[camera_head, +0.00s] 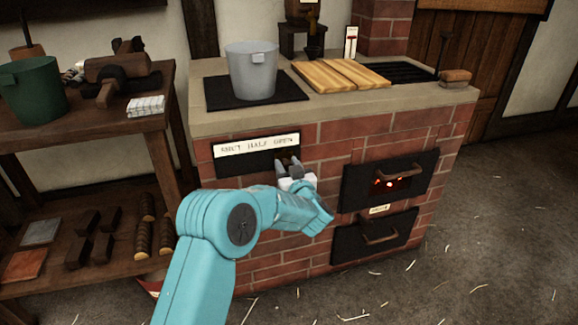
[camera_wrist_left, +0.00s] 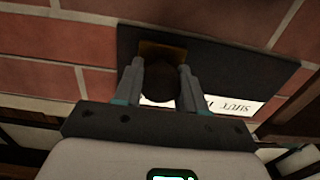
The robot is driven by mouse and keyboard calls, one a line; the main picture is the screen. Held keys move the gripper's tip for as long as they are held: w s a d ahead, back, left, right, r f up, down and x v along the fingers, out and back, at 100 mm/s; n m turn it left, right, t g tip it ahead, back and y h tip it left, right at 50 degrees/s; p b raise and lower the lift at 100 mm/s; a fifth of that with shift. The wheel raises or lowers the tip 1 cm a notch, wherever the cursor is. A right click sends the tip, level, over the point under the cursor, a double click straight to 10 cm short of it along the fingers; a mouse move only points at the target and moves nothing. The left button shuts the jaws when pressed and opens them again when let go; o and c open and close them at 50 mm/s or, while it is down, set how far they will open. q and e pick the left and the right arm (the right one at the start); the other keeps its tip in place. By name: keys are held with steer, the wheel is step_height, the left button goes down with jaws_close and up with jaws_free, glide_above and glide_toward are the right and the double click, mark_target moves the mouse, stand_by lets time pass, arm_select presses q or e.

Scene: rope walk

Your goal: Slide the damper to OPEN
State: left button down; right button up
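The damper's dark slide plate (camera_head: 238,167) is on the brick front of the stove, under a white label (camera_head: 256,146) reading SHUT, HALF, OPEN. My left gripper (camera_head: 289,164) is at the plate's right end, below the word OPEN. In the left wrist view, the plate (camera_wrist_left: 225,68) and label (camera_wrist_left: 240,104) appear upside down. There the left gripper's fingers (camera_wrist_left: 160,75) lie on both sides of a dark round knob (camera_wrist_left: 159,92), which fills the gap between them. A brown slider piece (camera_wrist_left: 163,49) shows behind the knob. My right gripper is not in view.
A firebox door (camera_head: 359,184) with glowing embers and a lower door (camera_head: 350,238) are right of the gripper. A grey pot (camera_head: 252,72) and boards (camera_head: 340,76) are on the stove top. A wooden bench (camera_head: 165,118) stands left.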

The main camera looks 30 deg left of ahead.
arm_select(q)
steer(key=c, duration=0.7)
jaws_free()
steer(key=shift+w+d+r, duration=0.2)
steer(key=shift+w+r, duration=0.1)
steer(key=shift+s, duration=0.2)
steer(key=shift+f, duration=0.1)
steer(key=p+v, duration=0.3)
steer(key=v, duration=1.3)
steer(key=shift+s, duration=0.15)
